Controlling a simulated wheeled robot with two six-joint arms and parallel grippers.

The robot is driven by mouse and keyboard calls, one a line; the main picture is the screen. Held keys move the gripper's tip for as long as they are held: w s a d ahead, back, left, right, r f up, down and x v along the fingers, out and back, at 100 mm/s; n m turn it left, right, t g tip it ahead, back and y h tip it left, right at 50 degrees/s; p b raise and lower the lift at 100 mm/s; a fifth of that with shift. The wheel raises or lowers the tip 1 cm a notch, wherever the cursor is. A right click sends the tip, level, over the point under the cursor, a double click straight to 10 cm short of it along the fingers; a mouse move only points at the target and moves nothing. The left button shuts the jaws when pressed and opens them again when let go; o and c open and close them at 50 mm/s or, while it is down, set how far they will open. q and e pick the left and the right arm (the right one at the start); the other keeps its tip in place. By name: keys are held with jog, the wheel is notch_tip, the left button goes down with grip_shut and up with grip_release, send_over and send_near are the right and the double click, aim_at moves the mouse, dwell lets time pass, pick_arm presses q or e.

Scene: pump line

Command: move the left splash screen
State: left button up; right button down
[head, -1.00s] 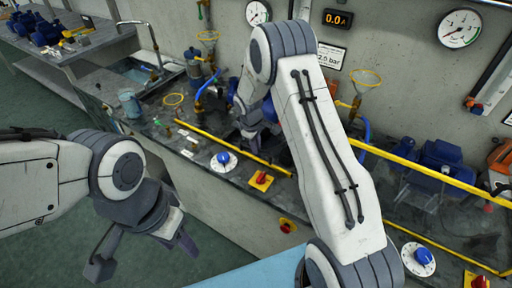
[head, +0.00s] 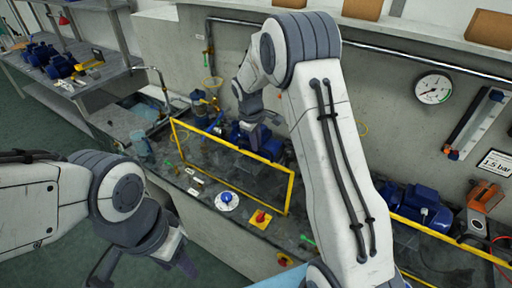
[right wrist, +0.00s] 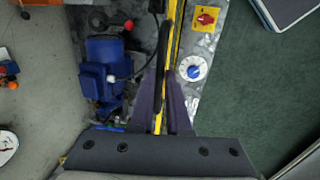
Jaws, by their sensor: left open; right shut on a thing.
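The left splash screen (head: 291,195), a clear panel in a yellow frame, stands raised at the front of the left part of the bench. Its top bar and right post show in the head view. My left gripper (head: 148,266) is open and empty, over the floor in front of the bench.
A blue pump (head: 268,146) sits behind the screen. A blue knob dial (head: 226,200) and a red switch on a yellow plate (head: 261,218) are in front of it. Another yellow-framed screen (head: 440,236) stands to the right, before a blue motor (head: 420,203). Floor at left is clear.

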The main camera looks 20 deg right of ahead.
jog(key=shift+r, duration=0.45)
jog(key=shift+w+r, duration=0.1)
jog(key=c, duration=0.9)
grip_release()
